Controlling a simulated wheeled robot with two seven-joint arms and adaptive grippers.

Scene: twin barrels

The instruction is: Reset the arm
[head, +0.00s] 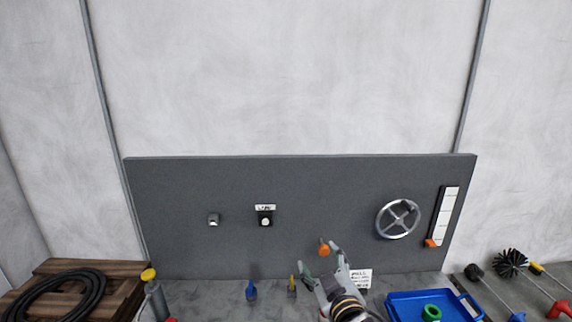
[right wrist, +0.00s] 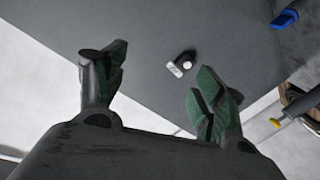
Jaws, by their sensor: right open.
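My right gripper (head: 321,259) is low in the head view, in front of the grey panel (head: 300,190), right of the middle. Its two green-padded fingers are spread apart with nothing between them. In the right wrist view the open fingers (right wrist: 160,80) face the panel (right wrist: 160,30). A small labelled knob (right wrist: 184,64) shows beyond them; I cannot tell the distance. An orange knob (head: 324,247) shows close to the fingertips in the head view; I cannot tell whether they touch. My left gripper is in neither view.
The panel bears a handwheel (head: 398,219), a labelled switch (head: 265,218) and a small grey knob (head: 214,219). Below are a blue tray (head: 405,307) with a green ring (head: 431,312), a coiled hose (head: 60,295) on wood, a yellow-capped cylinder (head: 155,295) and a brush (head: 510,263).

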